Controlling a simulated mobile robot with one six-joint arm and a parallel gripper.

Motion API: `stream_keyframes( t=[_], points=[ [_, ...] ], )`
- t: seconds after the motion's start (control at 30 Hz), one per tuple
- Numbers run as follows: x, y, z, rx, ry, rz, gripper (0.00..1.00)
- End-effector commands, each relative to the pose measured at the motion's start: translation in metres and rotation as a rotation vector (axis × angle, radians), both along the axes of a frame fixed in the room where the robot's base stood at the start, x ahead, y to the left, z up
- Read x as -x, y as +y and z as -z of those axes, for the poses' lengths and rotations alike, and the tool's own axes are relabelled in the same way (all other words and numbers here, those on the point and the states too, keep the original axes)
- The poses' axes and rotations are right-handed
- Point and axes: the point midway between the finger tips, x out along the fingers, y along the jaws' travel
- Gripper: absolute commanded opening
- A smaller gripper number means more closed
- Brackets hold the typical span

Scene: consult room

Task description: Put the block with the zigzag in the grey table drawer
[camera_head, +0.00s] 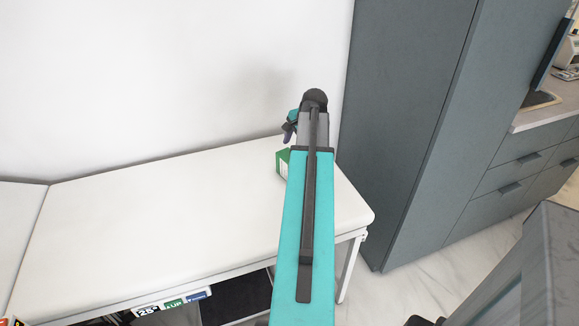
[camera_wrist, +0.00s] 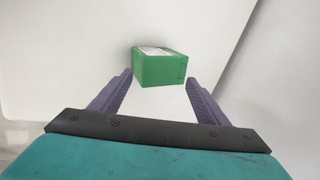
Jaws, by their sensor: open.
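A green block (camera_head: 283,162) with a white label sits at the far right end of the white couch, partly hidden by my arm. It also shows in the wrist view (camera_wrist: 160,70), with its white-marked face up; no zigzag can be made out. My gripper (camera_wrist: 158,79) is open and empty, its two purple fingers spread on either side of the block's near end. In the head view my gripper (camera_head: 290,132) is mostly behind the arm, above the block. A grey piece of furniture (camera_head: 562,235) stands at the lower right; no drawer of it is seen open.
The white couch top (camera_head: 150,210) is otherwise clear. A tall grey cabinet (camera_head: 400,110) stands right of it. Shut grey drawers (camera_head: 508,176) are under a counter (camera_head: 545,116) further right. Colourful boxes (camera_head: 172,302) lie below the couch.

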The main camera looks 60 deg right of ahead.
Motion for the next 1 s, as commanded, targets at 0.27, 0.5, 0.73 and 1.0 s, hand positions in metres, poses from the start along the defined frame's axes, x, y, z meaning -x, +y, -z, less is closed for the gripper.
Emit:
stream_keyframes(
  t=[0.27,0.5,0.73,1.0],
  points=[
    [0.000,0.000,-0.002,-0.107,-0.043,0.277,0.69],
    [0.000,0.000,-0.004,-0.201,-0.082,0.519,0.69],
    [0.000,0.000,-0.007,-0.294,-0.119,0.758,0.69],
    [0.001,0.000,-0.012,-0.409,-0.165,1.055,0.69]
  ],
)
